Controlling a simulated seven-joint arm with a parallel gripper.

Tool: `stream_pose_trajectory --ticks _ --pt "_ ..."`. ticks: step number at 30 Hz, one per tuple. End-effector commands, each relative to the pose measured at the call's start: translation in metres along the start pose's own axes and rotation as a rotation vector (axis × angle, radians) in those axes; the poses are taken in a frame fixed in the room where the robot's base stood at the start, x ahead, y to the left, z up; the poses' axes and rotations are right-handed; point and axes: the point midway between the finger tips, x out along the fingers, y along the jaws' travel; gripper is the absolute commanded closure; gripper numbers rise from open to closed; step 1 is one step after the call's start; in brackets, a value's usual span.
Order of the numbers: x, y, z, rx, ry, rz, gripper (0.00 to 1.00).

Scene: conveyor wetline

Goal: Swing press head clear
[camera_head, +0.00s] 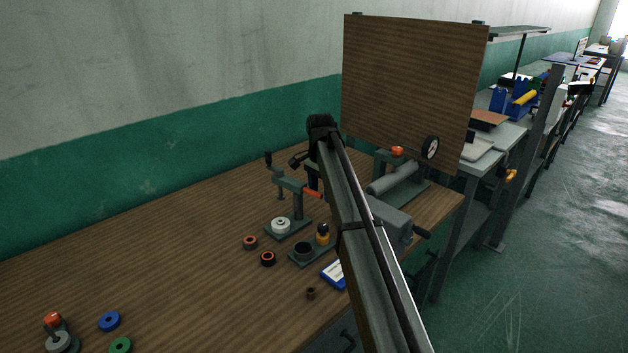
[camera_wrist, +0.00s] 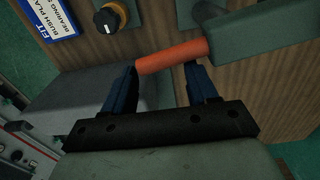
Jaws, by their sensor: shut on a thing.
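The small grey-green press stands on the wooden bench in the head view, with an upright post (camera_head: 298,205) on a flat base. Its press head arm (camera_head: 287,184) reaches left from the post, with a vertical spindle at its outer end. A pale ring part (camera_head: 281,226) sits on the base. An orange handle (camera_head: 313,194) sticks out right of the post; it also shows in the wrist view (camera_wrist: 172,55), joined to a grey-green arm. My gripper (camera_wrist: 161,70) has its blue fingers on either side of this handle, shut on it. My arm hides part of the bench.
A fixture with a black cup (camera_head: 304,250) and an orange-black knob (camera_head: 323,234) stands in front of the press. Loose rings (camera_head: 250,242) and a blue-white label card (camera_head: 333,273) lie nearby. A tall wooden board (camera_head: 415,85) stands behind. The left bench is mostly clear.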

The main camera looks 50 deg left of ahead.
Motion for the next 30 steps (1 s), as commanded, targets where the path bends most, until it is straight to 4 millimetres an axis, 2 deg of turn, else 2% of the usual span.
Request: stream_pose_trajectory --ticks 1,5,12,24,30 --pt "-0.006 -0.012 0.012 -0.018 -0.018 -0.021 0.55" --pt "-0.017 -0.013 0.011 -0.018 -0.016 -0.024 0.55" --pt "-0.040 -0.014 0.009 -0.016 -0.012 -0.028 0.55" --pt "-0.067 -0.009 0.006 -0.009 -0.012 -0.020 0.55" --pt "-0.071 -0.008 0.006 -0.008 -0.012 -0.019 0.55"
